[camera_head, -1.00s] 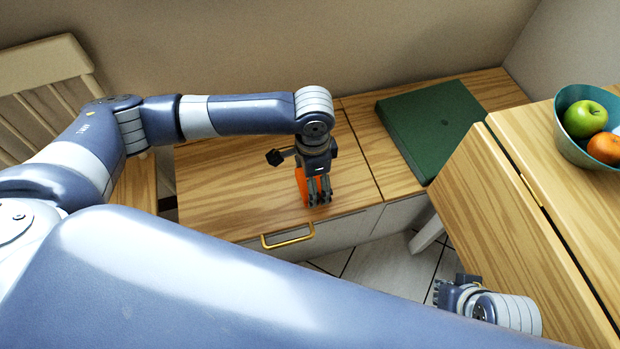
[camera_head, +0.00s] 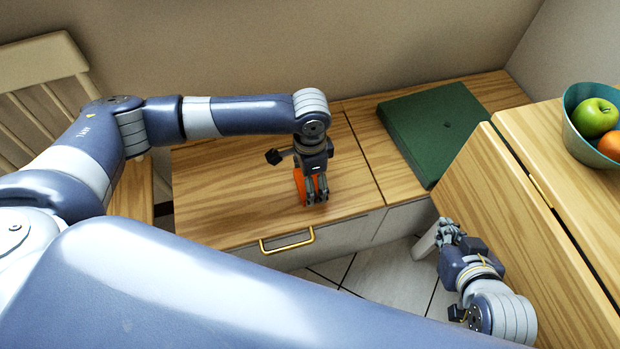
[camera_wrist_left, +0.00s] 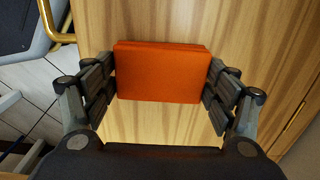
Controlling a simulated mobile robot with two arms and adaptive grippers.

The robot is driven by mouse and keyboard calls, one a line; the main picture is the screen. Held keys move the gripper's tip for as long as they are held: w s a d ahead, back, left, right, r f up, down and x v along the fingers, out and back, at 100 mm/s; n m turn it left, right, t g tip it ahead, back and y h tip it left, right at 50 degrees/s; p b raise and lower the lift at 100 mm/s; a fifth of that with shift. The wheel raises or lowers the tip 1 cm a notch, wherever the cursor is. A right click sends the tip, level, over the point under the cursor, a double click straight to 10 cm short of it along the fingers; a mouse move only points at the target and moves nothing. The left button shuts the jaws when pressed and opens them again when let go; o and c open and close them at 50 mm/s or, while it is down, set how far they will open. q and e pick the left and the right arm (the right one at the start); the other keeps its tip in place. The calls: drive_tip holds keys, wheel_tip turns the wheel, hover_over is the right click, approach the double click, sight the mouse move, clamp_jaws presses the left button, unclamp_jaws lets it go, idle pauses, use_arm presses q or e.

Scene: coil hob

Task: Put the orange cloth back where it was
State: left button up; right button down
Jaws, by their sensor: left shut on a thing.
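The orange cloth (camera_wrist_left: 162,72) is a flat folded block between the fingers of my left gripper (camera_wrist_left: 163,82) in the left wrist view. In the head view, a strip of the cloth (camera_head: 299,187) shows beside my left gripper (camera_head: 317,197), which points down at the wooden cabinet top (camera_head: 225,205). The left gripper is shut on the cloth. The cloth is at or just above the cabinet top; I cannot tell whether it touches. My right gripper (camera_head: 447,235) is at the lower right, in front of the wooden cabinet side, apart from the cloth; its opening is unclear.
A green flat box (camera_head: 433,125) lies on the right part of the wooden top. A gold drawer handle (camera_head: 287,241) is on the front. A teal bowl (camera_head: 573,140) with fruit stands on the higher counter at right. A chair (camera_head: 45,65) is at left.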

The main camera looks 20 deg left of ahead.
use_arm(q)
drive_tip(key=shift+f, duration=0.1)
drive_tip(key=o, duration=1)
drive_tip(key=shift+o, duration=0.2)
